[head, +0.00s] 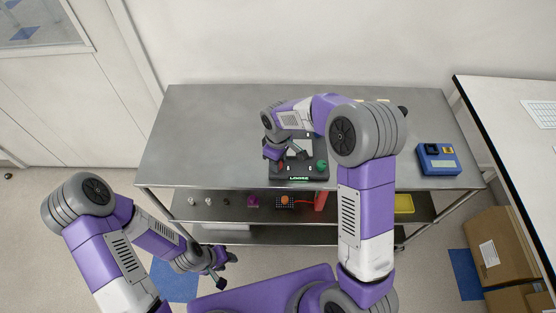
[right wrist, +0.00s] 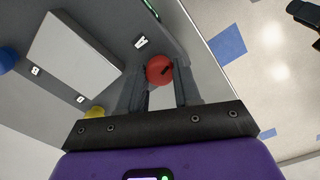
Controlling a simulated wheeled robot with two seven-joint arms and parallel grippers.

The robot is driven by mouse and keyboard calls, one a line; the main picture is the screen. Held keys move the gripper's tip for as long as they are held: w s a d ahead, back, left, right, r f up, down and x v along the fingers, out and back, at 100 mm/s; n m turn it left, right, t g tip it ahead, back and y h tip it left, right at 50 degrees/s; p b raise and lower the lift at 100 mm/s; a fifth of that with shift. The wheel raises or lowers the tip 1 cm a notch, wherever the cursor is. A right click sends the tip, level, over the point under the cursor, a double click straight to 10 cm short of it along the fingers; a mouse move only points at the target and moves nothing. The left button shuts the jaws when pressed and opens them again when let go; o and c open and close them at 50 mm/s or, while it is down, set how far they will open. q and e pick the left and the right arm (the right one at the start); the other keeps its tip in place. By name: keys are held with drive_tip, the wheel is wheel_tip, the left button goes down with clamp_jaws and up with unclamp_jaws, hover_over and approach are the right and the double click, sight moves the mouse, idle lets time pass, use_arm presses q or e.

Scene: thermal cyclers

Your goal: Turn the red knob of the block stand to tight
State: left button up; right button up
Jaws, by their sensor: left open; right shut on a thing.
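The dark block stand (head: 299,178) sits at the front edge of the steel table, with a white block on top. Its red knob (right wrist: 159,69) is at a corner beside a label "A" and has a dark mark on its face. My right gripper (right wrist: 156,80) is shut on the red knob, one finger on each side. My left gripper (head: 222,268) is open and empty, low in front of the table, away from the stand.
The stand also bears a green knob (head: 321,165), a yellow knob (right wrist: 95,112) and a blue knob (right wrist: 7,60). A blue device (head: 438,158) stands at the table's right. The table's left side is clear. Small items lie on the shelf below.

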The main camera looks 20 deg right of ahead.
drive_tip(key=m, duration=0.3)
drive_tip(key=shift+m, duration=0.4)
drive_tip(key=m, duration=0.3)
drive_tip(key=shift+m, duration=0.3)
drive_tip(key=m+p, duration=0.1)
drive_tip(key=m, duration=0.5)
drive_tip(key=shift+m, duration=0.3)
drive_tip(key=o, duration=1.1)
drive_tip(key=shift+c, duration=0.2)
wheel_tip(320, 180, up, 8)
drive_tip(key=shift+f+p, duration=0.2)
drive_tip(key=shift+p, duration=0.6)
